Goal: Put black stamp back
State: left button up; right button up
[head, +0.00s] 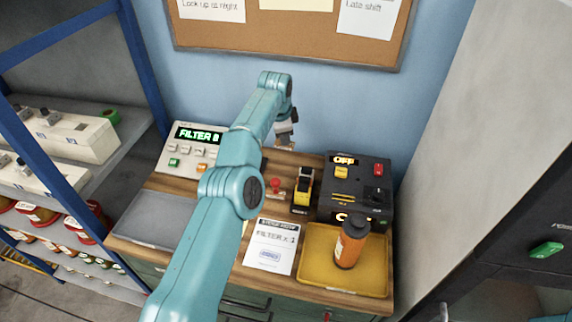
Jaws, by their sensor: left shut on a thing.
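My left gripper (286,141) is at the end of the teal arm, above the back of the bench, in front of the blue wall. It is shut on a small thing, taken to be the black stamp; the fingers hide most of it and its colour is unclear. A red-knobbed stamp (275,185) stands on the bench below the gripper, partly behind my arm. A paper card (270,247) reading "FILTER x 1" with a blue stamped mark lies at the front.
A panel (184,150) reading "FILTER" stands left, a black box (367,178) reading "OFF" right. A yellow-and-black device (303,187) is between them. An orange bottle (350,244) stands in the yellow tray (318,272). A grey tray (150,228) at left looks empty.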

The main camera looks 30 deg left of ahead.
pick_arm(q)
jog(key=shift+w+r, duration=0.15)
jog(key=shift+w, duration=0.4)
jog(key=shift+s+a, duration=0.1)
jog(key=shift+s, duration=0.45)
jog(key=b+x, duration=0.1)
jog(key=x, duration=0.1)
jog(key=s+b+x, duration=0.1)
jog(key=b+x, duration=0.1)
jog(key=x, duration=0.1)
jog(key=shift+d+f, duration=0.3)
jog(key=shift+f, duration=0.1)
notch_tip(320, 180, down, 4)
jog(key=shift+f+p, duration=0.15)
jog(key=shift+p, duration=0.25)
jog(key=shift+f, duration=0.15)
jog(key=shift+s, duration=0.15)
jog(key=o, duration=0.9)
jog(key=shift+f, duration=0.2)
jog(key=shift+c, duration=0.2)
jog(key=shift+r, duration=0.1)
pick_arm(e)
jog(key=f, duration=0.2)
jog(key=shift+w+f, duration=0.3)
jog(key=shift+f, duration=0.05)
